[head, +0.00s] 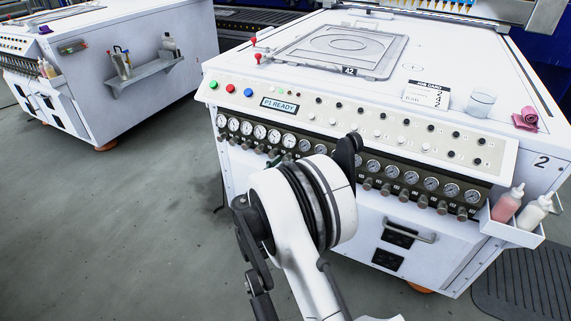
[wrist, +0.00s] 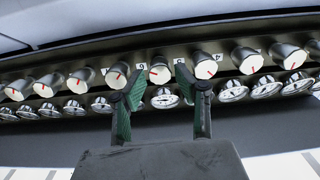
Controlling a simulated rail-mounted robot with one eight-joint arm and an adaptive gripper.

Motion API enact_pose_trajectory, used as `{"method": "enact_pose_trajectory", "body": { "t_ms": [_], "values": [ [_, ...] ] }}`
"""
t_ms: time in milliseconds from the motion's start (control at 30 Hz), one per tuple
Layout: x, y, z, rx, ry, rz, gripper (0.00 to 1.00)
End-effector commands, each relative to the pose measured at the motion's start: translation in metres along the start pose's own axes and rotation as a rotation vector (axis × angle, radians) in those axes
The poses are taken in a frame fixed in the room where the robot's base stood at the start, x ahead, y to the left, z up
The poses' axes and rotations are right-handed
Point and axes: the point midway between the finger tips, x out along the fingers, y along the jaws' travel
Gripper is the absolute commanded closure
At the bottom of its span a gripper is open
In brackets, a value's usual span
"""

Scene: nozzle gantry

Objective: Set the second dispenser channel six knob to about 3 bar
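My gripper (wrist: 160,88) is open in the wrist view, its two green-padded fingers spread on either side of one grey knob (wrist: 160,71). The knob has a pale face with a red mark, and I see no finger clearly touching it. Small printed numbers stand between the knobs; a 6 appears just left of this knob, but I cannot tell which knob it belongs to. A gauge (wrist: 164,99) shows below the knob; its reading is too small to tell. In the head view my arm hides the gripper and the middle knobs of the dispenser marked 2 (head: 538,181).
Neighbouring knobs (wrist: 116,75) (wrist: 205,65) stand close on both sides. In the head view, a bottle holder (head: 515,235) juts from the dispenser's right end and a drawer handle (head: 410,229) sits below the row. Another machine (head: 165,35) stands at left, with open floor between.

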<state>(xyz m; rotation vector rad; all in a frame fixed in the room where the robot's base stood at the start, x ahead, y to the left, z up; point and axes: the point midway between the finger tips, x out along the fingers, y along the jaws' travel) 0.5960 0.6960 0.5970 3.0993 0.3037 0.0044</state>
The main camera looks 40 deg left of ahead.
Motion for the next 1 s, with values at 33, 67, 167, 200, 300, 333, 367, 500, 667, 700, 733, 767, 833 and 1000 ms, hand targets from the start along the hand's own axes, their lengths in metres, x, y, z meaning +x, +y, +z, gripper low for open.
{"method": "enact_pose_trajectory", "body": {
  "t_ms": [33, 67, 167, 200, 300, 333, 367, 500, 667, 700, 733, 767, 833, 1000],
  "values": [
    [0.006, 0.0, 0.001, 0.0, 0.0, 0.002, 0.69],
    [0.009, 0.0, 0.001, 0.0, 0.0, 0.001, 0.69],
    [0.015, 0.0, 0.001, 0.0, 0.0, 0.0, 0.69],
    [0.016, 0.0, 0.0, 0.0, 0.0, 0.0, 0.69],
    [0.018, 0.0, 0.0, 0.0, 0.0, 0.0, 0.69],
    [0.018, 0.0, 0.0, 0.0, 0.0, 0.0, 0.69],
    [0.018, 0.0, 0.0, 0.0, 0.0, 0.0, 0.69],
    [0.018, 0.0, -0.001, 0.0, 0.0, 0.0, 0.69],
    [0.018, 0.0, 0.0, 0.0, 0.0, 0.0, 0.89],
    [0.018, 0.0, 0.0, 0.0, 0.0, 0.0, 0.94],
    [0.018, 0.0, 0.0, 0.0, 0.0, 0.0, 0.98],
    [0.018, 0.0, 0.0, 0.0, 0.0, 0.0, 1.0],
    [0.018, 0.0, 0.0, -0.001, 0.0, 0.0, 1.0],
    [0.018, 0.0, 0.0, -0.02, 0.0, 0.0, 1.0]
  ]
}}
